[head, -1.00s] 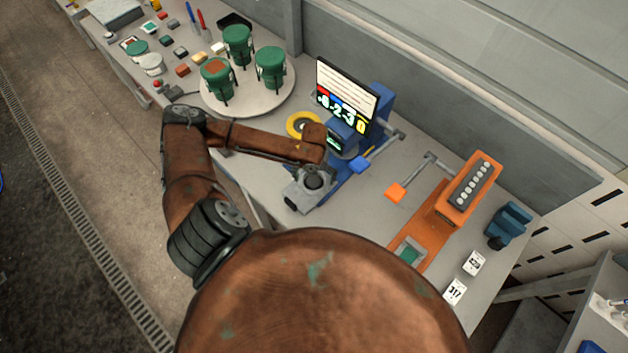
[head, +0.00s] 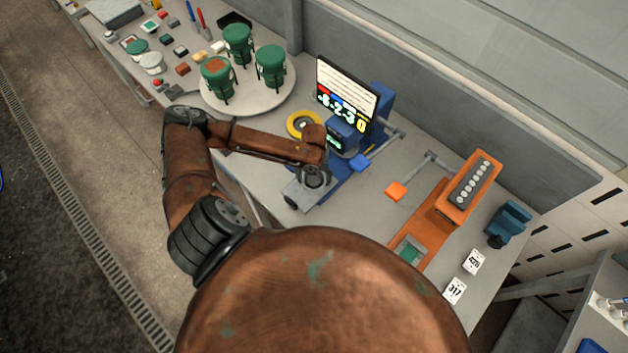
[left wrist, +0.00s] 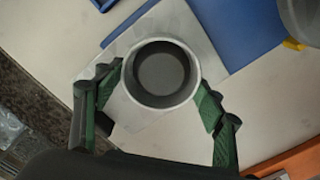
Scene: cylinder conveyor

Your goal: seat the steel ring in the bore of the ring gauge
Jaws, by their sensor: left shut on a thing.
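My left gripper (head: 315,178) is over a grey metal plate (head: 299,194) at the blue station's front. In the left wrist view my left gripper (left wrist: 160,93) has its green-padded fingers on both sides of the steel ring (left wrist: 194,85), shut on it. The ring is seen from above, with a dark round surface inside its bore. Behind it is the light grey plate (left wrist: 152,117); I cannot tell whether the ring touches it. In the head view the wrist hides the ring. A yellow disc with a dark centre (head: 293,121) may be the ring gauge. My right gripper is not in view.
A screen (head: 346,88) stands on the blue station (head: 383,97). Left of it, a white turntable (head: 244,104) carries green fixtures. An orange stand (head: 436,222), blue clamp (head: 508,222) and number cards (head: 474,262) are at right.

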